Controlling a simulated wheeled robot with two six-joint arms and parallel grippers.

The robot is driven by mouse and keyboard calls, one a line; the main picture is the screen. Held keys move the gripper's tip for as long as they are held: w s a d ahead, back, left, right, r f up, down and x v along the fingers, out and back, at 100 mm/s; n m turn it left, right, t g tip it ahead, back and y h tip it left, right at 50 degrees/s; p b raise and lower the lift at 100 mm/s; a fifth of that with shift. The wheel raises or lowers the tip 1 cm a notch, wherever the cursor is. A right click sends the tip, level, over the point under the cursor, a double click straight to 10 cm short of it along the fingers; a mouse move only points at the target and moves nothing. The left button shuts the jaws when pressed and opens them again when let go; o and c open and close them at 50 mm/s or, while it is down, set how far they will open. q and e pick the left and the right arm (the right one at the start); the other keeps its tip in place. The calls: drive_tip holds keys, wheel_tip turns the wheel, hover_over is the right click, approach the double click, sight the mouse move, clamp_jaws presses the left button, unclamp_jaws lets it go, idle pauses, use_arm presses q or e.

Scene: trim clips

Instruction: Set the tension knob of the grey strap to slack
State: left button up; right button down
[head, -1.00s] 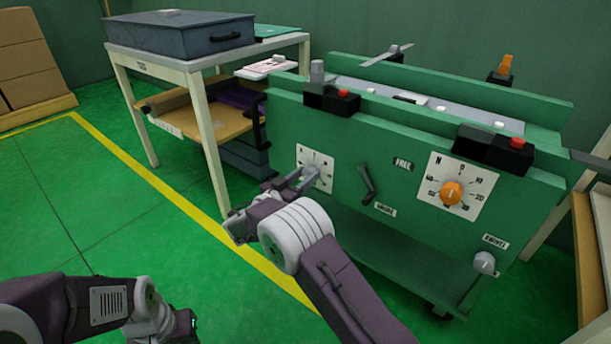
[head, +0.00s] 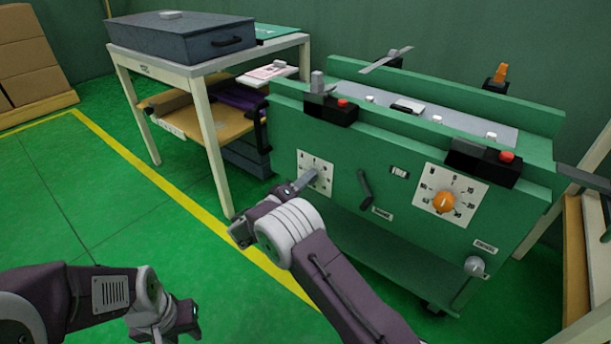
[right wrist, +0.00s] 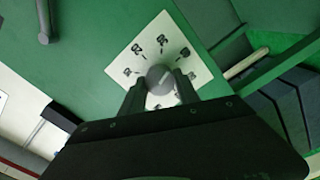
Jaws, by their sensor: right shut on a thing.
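A white dial plate with a grey round knob (right wrist: 160,77) is on the front of the green machine; dark marks ring the knob. The dial plate (head: 323,164) also shows in the head view. My right gripper (head: 308,180) is at this dial; in the right wrist view its fingers (right wrist: 158,94) are shut on the grey knob, one on each side. I cannot pick out a grey strap. My left gripper (head: 185,322) is low at the left, away from the machine; its fingers are unclear.
A second dial with an orange knob (head: 443,203) is on the panel's right. A dark lever (head: 364,187) lies between the dials, and a grey knob (head: 475,265) sits lower right. A table with a grey case (head: 182,35) stands left.

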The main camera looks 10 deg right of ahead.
drive_tip(key=n+p, duration=1.1)
drive_tip(key=n, duration=2.1)
drive_tip(key=shift+s+f+p, duration=0.1)
drive_tip(key=shift+f+p, duration=0.05)
drive_tip(key=shift+p, duration=0.2)
drive_tip(key=shift+n, duration=0.4)
drive_tip(key=c, duration=0.9)
unclamp_jaws()
